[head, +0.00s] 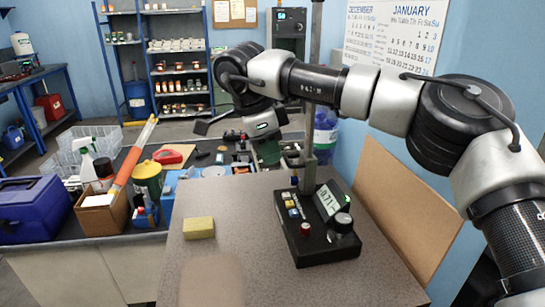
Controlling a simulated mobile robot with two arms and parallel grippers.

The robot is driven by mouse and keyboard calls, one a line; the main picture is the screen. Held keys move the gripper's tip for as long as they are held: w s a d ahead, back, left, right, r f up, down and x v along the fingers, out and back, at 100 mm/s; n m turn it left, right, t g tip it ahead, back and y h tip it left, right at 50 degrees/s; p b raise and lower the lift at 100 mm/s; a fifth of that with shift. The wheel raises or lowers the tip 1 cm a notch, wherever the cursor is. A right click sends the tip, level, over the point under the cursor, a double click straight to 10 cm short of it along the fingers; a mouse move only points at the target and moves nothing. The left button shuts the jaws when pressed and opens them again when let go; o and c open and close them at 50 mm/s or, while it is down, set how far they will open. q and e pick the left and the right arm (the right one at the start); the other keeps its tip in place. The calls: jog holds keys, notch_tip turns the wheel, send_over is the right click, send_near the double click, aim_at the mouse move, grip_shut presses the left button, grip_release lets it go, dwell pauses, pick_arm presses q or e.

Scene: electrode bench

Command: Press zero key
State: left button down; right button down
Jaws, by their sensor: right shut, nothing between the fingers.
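The bench meter (318,228) is a black box on the grey speckled bench top (240,260), with a lit display (329,200). A cluster of small yellow, blue and white keys (291,206) is on its left side; which one is the zero key is too small to read. A red knob (305,229) and a larger black-and-silver knob (343,222) sit nearer the front. My right gripper (267,150) points downward behind and to the left of the meter, shut and empty, apart from the keys. My left gripper is out of view.
A metal stand (310,100) rises behind the meter. A yellow sponge (198,228) lies to the left on the bench. A blue toolbox (35,208), cardboard box (102,212) and yellow-lidded container (147,180) stand on the left bench. The bench front is mostly clear.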

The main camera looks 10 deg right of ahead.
aim_at(285, 194)
jog(key=p+x, duration=0.1)
jog(key=x, duration=0.6)
jog(key=shift+d+f, duration=0.15)
jog(key=shift+f, duration=0.25)
jog(key=shift+f, duration=0.15)
